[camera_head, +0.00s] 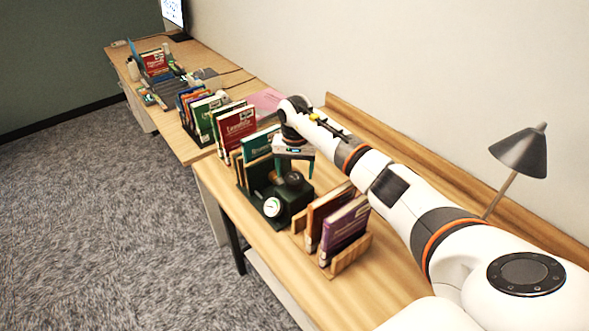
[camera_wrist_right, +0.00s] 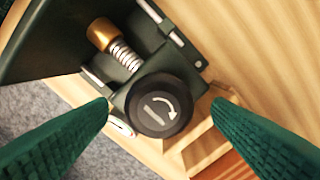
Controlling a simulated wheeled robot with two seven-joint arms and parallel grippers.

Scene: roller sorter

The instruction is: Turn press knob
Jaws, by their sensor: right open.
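The press is a dark green device on the table with a round white gauge (camera_head: 272,207) on its front. Its black round knob (camera_head: 294,180) sits on top; in the right wrist view the knob (camera_wrist_right: 159,105) shows a white curved arrow and a white bar. A brass-coloured cap with a spring (camera_wrist_right: 115,44) stands beside the knob there. My right gripper (camera_head: 293,168) is above the press. In the wrist view its two green fingers (camera_wrist_right: 160,108) are open, one on each side of the knob, with no visible contact. My left gripper is not in view.
Books in a wooden holder (camera_head: 350,254) stand close in front of the press, and more books (camera_head: 237,124) stand behind it. A desk lamp (camera_head: 520,152) is at the right. The wooden table (camera_head: 372,292) is clear near its front end.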

